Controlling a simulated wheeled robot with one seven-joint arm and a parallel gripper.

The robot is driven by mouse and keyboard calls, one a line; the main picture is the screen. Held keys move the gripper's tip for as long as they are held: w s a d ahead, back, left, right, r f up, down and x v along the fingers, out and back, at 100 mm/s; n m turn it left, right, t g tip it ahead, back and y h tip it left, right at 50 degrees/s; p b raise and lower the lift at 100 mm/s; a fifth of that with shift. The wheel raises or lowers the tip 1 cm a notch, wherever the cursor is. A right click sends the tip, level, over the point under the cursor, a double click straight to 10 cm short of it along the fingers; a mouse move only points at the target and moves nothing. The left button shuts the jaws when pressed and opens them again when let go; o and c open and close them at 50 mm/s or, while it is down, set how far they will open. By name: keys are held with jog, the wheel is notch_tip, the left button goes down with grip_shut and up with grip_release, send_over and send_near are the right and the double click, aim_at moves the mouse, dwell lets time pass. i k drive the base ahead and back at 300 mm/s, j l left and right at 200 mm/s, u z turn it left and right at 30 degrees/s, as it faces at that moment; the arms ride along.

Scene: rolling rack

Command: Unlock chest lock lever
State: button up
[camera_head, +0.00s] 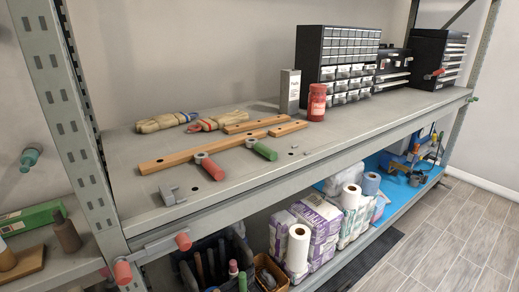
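A black drawer chest (441,47) stands at the right end of the upper shelf. A small red handle (436,74) sticks out low at its left front; I cannot tell whether this is the lock lever, or how it is set. A second, lower dark chest (393,68) stands just left of it. My gripper is not in this view.
The grey shelf (235,188) has clear room at front centre. Red-tipped knobs (183,241) jut from the front edge.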

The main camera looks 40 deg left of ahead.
aim_at(439, 72)
jog(key=i+u, duration=0.1)
jog(key=i, duration=0.45)
jog(key=i+l, duration=0.1)
jog(key=i, duration=0.4)
jog(key=i+l+u, duration=0.15)
jog(key=i, duration=0.35)
jog(key=i+l+u, duration=0.1)
jog(key=i, duration=0.45)
jog(key=i+l+u, duration=0.1)
jog(key=i, duration=0.4)
jog(key=i+l, duration=0.3)
jog(key=i, duration=0.2)
jog(key=i+l+u, duration=0.25)
jog(key=l, duration=0.15)
jog(key=l+u, duration=0.55)
jog(key=l, duration=0.35)
jog(key=i+j, duration=0.35)
jog(key=i, duration=0.15)
